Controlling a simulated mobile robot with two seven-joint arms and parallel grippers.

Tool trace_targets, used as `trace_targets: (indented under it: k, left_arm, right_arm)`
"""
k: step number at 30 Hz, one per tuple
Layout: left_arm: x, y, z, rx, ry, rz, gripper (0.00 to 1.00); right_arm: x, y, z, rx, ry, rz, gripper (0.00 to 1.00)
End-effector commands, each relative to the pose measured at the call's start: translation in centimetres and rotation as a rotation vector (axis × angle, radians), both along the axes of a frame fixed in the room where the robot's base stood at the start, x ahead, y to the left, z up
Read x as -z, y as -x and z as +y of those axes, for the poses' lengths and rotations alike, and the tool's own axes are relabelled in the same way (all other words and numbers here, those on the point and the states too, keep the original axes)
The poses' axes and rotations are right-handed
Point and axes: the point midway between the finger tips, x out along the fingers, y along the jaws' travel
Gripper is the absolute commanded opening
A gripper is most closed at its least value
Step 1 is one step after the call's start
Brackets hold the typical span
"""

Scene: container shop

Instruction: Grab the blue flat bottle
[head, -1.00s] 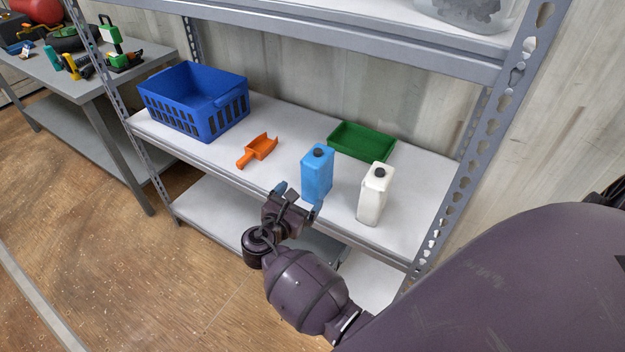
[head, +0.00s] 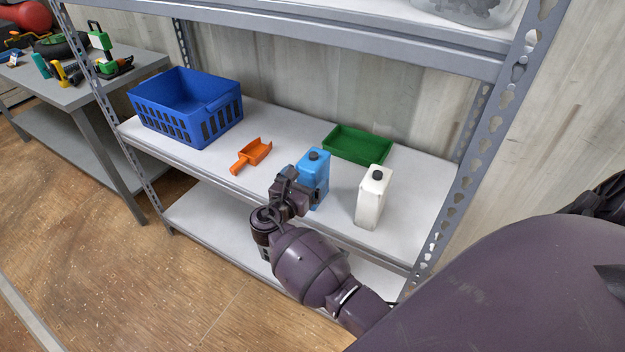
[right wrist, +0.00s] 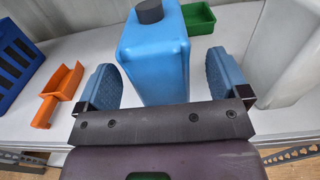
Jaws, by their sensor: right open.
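The blue flat bottle (head: 316,172) with a dark cap stands upright on the middle shelf, near its front edge. My right gripper (head: 293,187) is at its front left in the head view and covers part of its lower body. In the right wrist view the bottle (right wrist: 154,55) stands between the two open blue fingertips of the gripper (right wrist: 164,83). A gap shows on each side of it, wider on the right. The bottle's base is hidden behind the gripper body. My left gripper is not in view.
A white bottle (head: 371,197) stands just right of the blue one. A green tray (head: 358,146) lies behind. An orange scoop (head: 252,154) and a blue crate (head: 187,107) are to the left. Shelf uprights (head: 489,145) and an upper shelf (head: 400,45) bound the space.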

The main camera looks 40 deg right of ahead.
Motion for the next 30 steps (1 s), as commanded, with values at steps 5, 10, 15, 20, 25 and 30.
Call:
trace_targets:
  k: [5, 10, 15, 20, 25, 30]
  left_arm:
    - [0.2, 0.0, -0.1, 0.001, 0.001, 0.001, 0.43]
    - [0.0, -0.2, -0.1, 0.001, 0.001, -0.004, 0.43]
    - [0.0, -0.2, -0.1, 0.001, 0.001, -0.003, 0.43]
    - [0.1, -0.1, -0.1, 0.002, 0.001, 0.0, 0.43]
    - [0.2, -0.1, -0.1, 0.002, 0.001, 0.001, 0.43]
    - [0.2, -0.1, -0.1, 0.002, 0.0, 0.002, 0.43]
  right_arm:
    - [0.3, -1.1, -2.2, 0.001, 0.002, 0.001, 0.94]
    - [0.2, -1.3, -2.6, 0.0, -0.001, 0.0, 0.94]
    - [0.2, -1.3, -2.6, 0.0, -0.001, 0.0, 0.84]
    - [0.2, -1.2, -2.6, 0.0, -0.001, 0.0, 0.6]
    - [0.2, -1.2, -2.6, 0.0, -0.001, 0.0, 0.34]
    - [0.1, -1.3, -2.6, 0.0, 0.001, -0.001, 0.26]
